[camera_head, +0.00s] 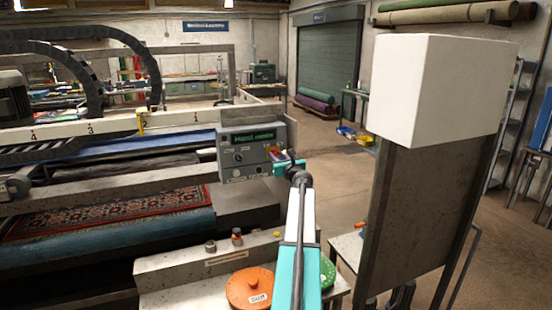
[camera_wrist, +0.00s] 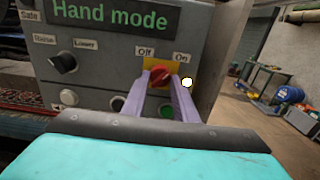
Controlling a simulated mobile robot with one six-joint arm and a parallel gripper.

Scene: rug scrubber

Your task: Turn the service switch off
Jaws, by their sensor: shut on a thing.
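The service switch (camera_wrist: 158,78) is a red rotary knob on a yellow plate, between an "Off" label on its left and an "On" label on its right. It is on the grey control panel (camera_head: 239,155), whose green display reads "Hand mode" in the wrist view. My gripper (camera_wrist: 163,84) has its two purple fingers on either side of the red knob and is shut on it. A small white-yellow lamp is lit beside the switch.
The panel also carries a dark knob (camera_wrist: 63,63) by "Raise" and "Lower", and a green button (camera_wrist: 167,111) below the switch. The rug machine with a red patterned rug (camera_head: 110,213) is at left. An orange lid (camera_head: 250,288) lies below my arm.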

